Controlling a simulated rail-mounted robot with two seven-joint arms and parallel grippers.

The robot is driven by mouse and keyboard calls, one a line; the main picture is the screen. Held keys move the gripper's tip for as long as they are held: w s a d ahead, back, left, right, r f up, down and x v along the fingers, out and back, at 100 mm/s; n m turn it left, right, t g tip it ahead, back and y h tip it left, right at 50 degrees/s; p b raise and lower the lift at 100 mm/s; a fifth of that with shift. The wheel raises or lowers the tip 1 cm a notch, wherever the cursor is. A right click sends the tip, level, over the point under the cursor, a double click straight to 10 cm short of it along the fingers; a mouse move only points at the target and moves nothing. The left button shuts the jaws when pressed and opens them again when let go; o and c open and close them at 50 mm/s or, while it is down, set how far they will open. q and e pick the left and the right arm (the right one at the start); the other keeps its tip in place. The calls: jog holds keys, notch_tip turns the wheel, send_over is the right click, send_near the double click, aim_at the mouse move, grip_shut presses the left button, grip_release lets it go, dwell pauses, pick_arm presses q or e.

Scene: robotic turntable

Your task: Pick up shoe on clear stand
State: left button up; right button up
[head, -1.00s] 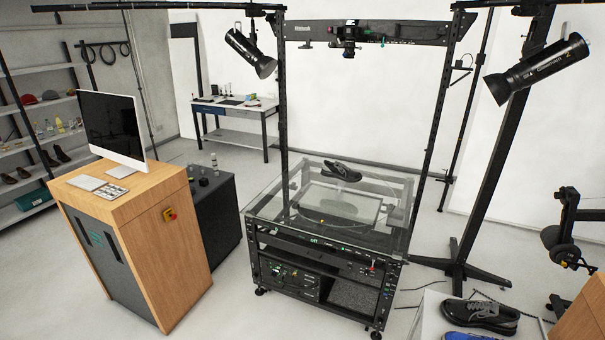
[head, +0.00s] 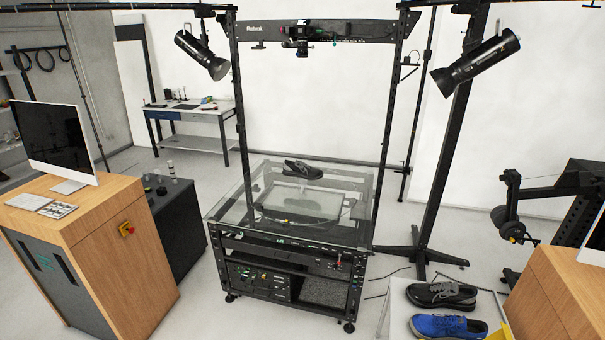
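A dark shoe (head: 302,169) sits on top of the glass-topped turntable (head: 235,208), near the middle of the glass. The clear stand under it is too small and transparent to make out well. The turntable has a black frame with electronics in its lower part. Neither of my grippers shows in the head view.
A black shoe (head: 441,294) and a blue shoe (head: 448,327) lie on a white surface at the lower right. A wooden cabinet with a monitor (head: 55,138) stands at left. Studio lights (head: 202,55) hang overhead. A black light stand (head: 436,190) is right of the turntable.

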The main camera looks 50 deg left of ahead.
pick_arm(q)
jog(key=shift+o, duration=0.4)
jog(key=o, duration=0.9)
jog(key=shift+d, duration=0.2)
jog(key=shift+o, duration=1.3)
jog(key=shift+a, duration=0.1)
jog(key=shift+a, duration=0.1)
